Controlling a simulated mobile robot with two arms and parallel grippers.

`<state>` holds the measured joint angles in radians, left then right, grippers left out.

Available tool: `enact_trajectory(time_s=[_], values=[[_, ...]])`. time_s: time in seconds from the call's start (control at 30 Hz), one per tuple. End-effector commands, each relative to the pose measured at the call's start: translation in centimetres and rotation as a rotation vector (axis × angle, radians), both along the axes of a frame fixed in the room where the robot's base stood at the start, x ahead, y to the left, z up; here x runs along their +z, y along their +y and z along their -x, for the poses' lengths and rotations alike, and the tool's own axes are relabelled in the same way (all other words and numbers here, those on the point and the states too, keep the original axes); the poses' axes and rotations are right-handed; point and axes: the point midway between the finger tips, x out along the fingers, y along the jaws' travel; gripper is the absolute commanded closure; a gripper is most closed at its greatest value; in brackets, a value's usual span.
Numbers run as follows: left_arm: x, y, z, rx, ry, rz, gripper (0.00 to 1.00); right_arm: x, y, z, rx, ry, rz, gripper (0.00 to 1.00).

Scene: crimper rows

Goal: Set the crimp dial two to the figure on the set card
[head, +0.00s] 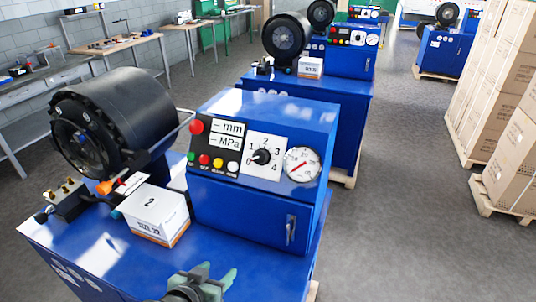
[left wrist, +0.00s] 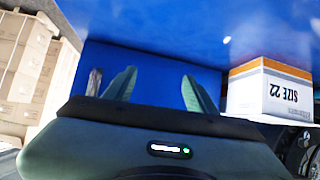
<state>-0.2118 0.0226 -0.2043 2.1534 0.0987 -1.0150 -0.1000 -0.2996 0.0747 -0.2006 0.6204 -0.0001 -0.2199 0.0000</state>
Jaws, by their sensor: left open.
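The crimp dial (head: 262,156) is a black knob on a white plate with figures around it, on the near blue crimper's sloped panel. I cannot tell which figure its pointer marks. A small white card (head: 131,183) lies by the crimper head; its writing is too small to read. A white box (head: 155,209) marked 2 on top stands on the deck; in the left wrist view the box (left wrist: 270,92) reads SIZE 22 upside down. My left gripper (head: 217,272) is open and empty, in front of the cabinet and below the dial. Its green fingers (left wrist: 158,88) are apart. My right gripper is not in view.
A red-needled gauge (head: 302,164) is right of the dial, and colored buttons (head: 217,162) are left of it. A cabinet door handle (head: 291,229) sticks out below. More crimpers (head: 330,95) stand behind. Stacked cartons (head: 510,150) are at right, with free floor between.

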Motion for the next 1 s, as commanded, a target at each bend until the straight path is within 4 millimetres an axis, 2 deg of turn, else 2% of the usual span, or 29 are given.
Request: enact_trajectory(time_s=[0.03,0.13,0.2,0.3,0.33,0.47,0.8,1.0], values=[[3.1,-1.6,-3.0,-0.018,-0.107,0.035,0.44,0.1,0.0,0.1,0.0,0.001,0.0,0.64],[9.2,-4.3,-7.7,-0.047,-0.309,0.097,0.44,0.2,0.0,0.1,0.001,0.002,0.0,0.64],[13.2,-5.8,-9.9,-0.062,-0.431,0.132,0.44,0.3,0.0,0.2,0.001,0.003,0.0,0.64],[17.1,-7.2,-11.7,-0.076,-0.549,0.168,0.44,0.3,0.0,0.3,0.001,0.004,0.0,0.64],[17.9,-7.4,-12.0,-0.078,-0.571,0.175,0.44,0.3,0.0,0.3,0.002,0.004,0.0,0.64],[19.5,-8.0,-12.9,-0.081,-0.614,0.189,0.44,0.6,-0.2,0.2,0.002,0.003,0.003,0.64],[19.6,-9.9,-17.5,-0.08,-0.612,0.187,0.44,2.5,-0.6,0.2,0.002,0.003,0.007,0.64],[19.4,-10.6,-19.3,-0.08,-0.611,0.187,0.44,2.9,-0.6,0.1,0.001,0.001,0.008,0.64]])
